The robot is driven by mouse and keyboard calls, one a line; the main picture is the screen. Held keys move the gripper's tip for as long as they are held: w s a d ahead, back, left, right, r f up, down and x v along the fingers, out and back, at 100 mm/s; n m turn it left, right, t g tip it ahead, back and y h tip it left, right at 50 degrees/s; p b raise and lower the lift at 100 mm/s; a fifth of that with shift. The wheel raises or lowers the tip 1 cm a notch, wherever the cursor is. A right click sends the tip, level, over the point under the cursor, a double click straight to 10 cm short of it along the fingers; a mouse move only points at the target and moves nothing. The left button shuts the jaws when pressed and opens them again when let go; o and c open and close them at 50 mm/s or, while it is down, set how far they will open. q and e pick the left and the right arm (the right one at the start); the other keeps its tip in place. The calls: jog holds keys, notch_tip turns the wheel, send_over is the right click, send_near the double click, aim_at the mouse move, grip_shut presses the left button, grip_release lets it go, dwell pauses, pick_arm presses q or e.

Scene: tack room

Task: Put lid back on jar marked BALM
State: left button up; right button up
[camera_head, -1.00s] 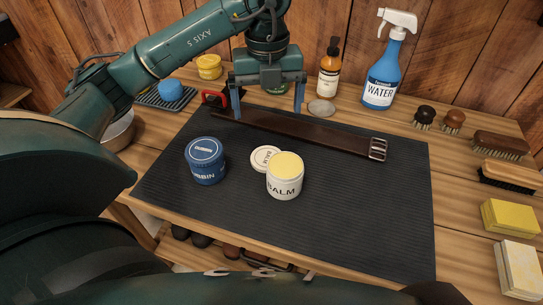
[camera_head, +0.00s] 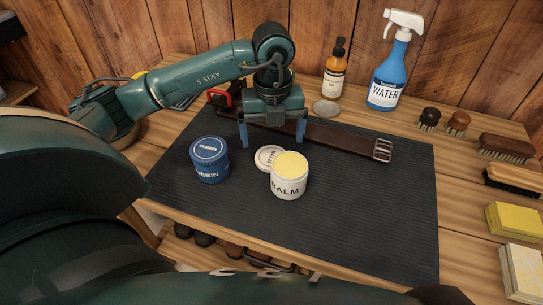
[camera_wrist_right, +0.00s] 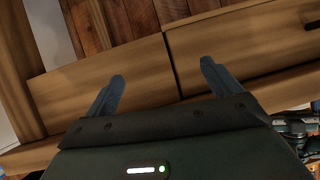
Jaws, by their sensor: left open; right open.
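The jar marked BALM (camera_head: 287,187) stands upright and uncovered on the dark mat, its yellow contents showing. A white lid marked BALM (camera_head: 266,156) lies flat on the mat just behind and left of the jar, partly hidden by it. My left gripper (camera_head: 272,142) is open and points down, its two blue fingers spread to either side above or just behind the lid; it holds nothing. My right gripper (camera_wrist_right: 164,85) shows in the right wrist view, open and empty, facing wooden drawer fronts. It is not seen in the head view.
A closed blue DUBBIN jar (camera_head: 209,160) stands left of the lid. A brown leather strap (camera_head: 340,138) lies behind. A metal disc (camera_head: 326,107), amber bottle (camera_head: 334,78) and WATER spray bottle (camera_head: 386,82) are at the back. Brushes and sponges line the right. The mat's right half (camera_head: 380,210) is clear.

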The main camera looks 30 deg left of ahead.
aim_at(272, 159)
pick_arm(q)
jog(key=f, duration=0.5)
jog(key=shift+s+f+p, duration=0.1)
jog(key=shift+s+p, duration=0.15)
jog(key=shift+p, duration=0.05)
jog(key=shift+c, duration=0.4)
jog(key=c, duration=1)
jog(key=shift+o, duration=0.2)
notch_tip(272, 159, up, 10)
